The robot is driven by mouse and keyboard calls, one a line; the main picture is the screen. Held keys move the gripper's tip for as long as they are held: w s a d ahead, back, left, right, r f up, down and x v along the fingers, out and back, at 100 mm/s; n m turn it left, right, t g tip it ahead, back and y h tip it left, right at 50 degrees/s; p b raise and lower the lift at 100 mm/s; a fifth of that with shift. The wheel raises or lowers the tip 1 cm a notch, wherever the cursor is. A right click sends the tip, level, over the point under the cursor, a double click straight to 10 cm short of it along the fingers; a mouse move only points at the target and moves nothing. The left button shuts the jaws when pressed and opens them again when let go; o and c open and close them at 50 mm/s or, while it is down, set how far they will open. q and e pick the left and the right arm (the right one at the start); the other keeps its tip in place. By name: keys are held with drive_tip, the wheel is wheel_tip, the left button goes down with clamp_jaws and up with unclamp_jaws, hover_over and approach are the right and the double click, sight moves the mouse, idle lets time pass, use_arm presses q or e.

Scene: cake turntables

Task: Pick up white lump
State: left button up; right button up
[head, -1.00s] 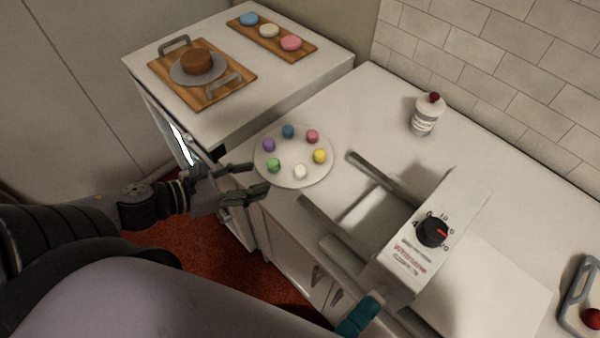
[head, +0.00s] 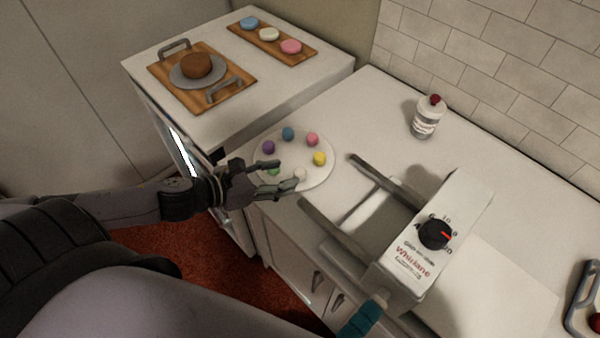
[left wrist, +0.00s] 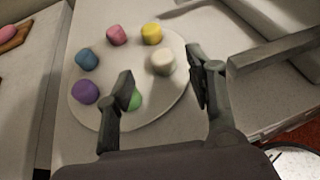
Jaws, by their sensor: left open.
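The white lump (head: 300,174) sits on the front part of a round pale plate (head: 322,178). In the left wrist view the white lump (left wrist: 162,62) lies just beyond the fingertips, between their lines and closer to the right finger. My left gripper (head: 285,175) is open and empty, reaching over the plate's left front edge; in the left wrist view its fingers (left wrist: 166,84) are spread wide. The fingertips partly cover the white lump in the head view. My right gripper is not in view.
Purple (head: 268,147), blue (head: 288,134), pink (head: 312,139), yellow (head: 320,159) and green (left wrist: 136,100) lumps share the plate. The green one is partly behind a finger. A grey appliance with a dial (head: 435,234) stands right of the plate, its bars (head: 385,180) reaching toward it.

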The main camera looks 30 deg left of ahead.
sight(296, 173)
use_arm(q)
drive_tip(key=shift+w+d+f, duration=0.1)
drive_tip(key=shift+w+d, duration=0.3)
drive_tip(key=shift+w, duration=0.1)
drive_tip(key=shift+p+x, duration=0.7)
drive_tip(key=shift+x, duration=1.1)
drive_tip(key=shift+s+d+f, duration=0.1)
drive_tip(key=shift+s+f, duration=0.05)
drive_tip(key=shift+f, duration=0.05)
drive_tip(key=shift+c, duration=0.3)
drive_tip(key=shift+f, duration=0.1)
drive_tip(key=c, duration=1)
